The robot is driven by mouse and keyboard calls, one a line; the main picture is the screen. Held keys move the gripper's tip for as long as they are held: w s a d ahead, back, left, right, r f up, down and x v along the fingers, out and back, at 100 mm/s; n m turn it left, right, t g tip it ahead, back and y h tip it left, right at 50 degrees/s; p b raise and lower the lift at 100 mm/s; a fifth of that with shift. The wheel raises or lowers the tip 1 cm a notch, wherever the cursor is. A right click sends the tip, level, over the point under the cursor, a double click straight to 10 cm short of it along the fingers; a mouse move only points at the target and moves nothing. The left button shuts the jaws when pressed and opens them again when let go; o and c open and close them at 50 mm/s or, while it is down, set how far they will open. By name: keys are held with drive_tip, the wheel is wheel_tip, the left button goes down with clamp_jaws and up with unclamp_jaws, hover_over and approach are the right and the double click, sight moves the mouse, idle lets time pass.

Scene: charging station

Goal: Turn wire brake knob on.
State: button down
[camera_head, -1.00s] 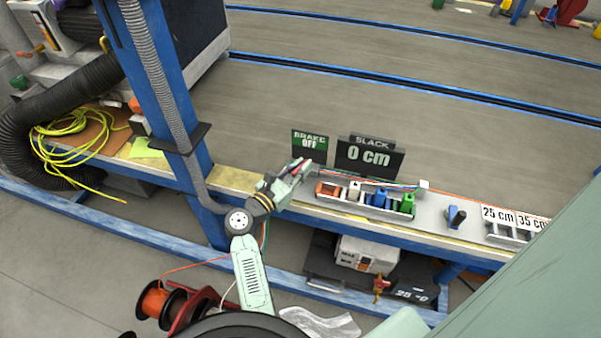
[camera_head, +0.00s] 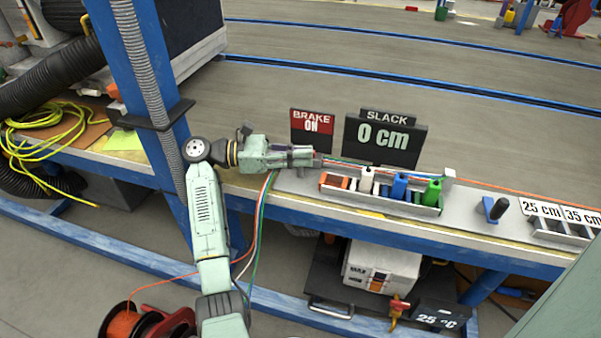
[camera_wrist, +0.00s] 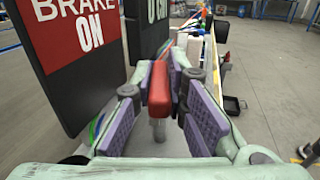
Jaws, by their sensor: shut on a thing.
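The wire brake knob (camera_wrist: 158,92) is a red handle on a short grey post in the wrist view. It stands between the purple-padded fingers of my gripper (camera_wrist: 160,82), which is shut on it. In the head view my gripper (camera_head: 306,157) lies low over the left end of the bench strip and hides the knob. The brake sign (camera_head: 312,123) behind it is red and reads "BRAKE ON"; this sign also fills the upper left of the wrist view (camera_wrist: 75,40).
A slack sign (camera_head: 385,138) reads "0 cm" just right of the brake sign. A tray of coloured blocks (camera_head: 385,204) and a black-handled lever (camera_head: 495,209) lie to the right on the bench. A blue post (camera_head: 150,85) with a hose stands close left of my arm. Wires hang below my gripper.

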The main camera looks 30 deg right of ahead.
drive_tip(key=shift+f+m+g+y+b, duration=0.15)
drive_tip(key=shift+m+g+y+b, duration=0.85)
drive_tip(key=shift+b, duration=0.65)
drive_tip(key=c, duration=1.6)
unclamp_jaws()
drive_tip(key=shift+r, duration=0.2)
wheel_tip(320, 180, up, 10)
drive_tip(key=shift+f, duration=0.1)
drive_tip(key=shift+o, duration=0.2)
